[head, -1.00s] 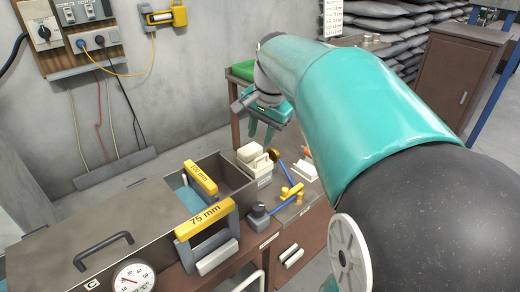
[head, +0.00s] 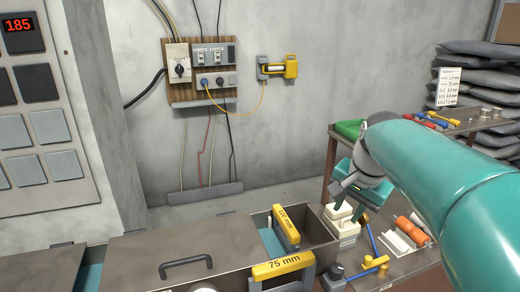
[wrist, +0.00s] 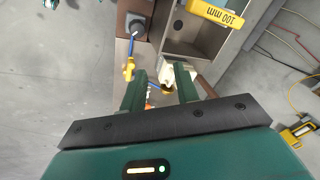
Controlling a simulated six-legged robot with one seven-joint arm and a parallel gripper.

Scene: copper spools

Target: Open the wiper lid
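A small cream box (head: 343,228), which looks like the wiper box, stands on the brown bench beside the grey metal trough. Its pale top is partly hidden behind my gripper, so I cannot tell how its lid stands. My gripper (head: 352,212) is right over the box, fingers pointing down. In the wrist view the two green fingers of my gripper (wrist: 160,84) are spread apart with a gap between them. The cream box (wrist: 174,70) shows beyond the right finger, partly covered by it. I cannot tell whether a finger touches it.
Yellow-topped frames marked 100 mm (head: 286,228) and 75 mm (head: 283,266) stand at the trough (head: 215,243). A blue-and-yellow tool (head: 374,263) and an orange roll (head: 412,231) lie right of the box. A green item (head: 349,129) sits on the shelf behind.

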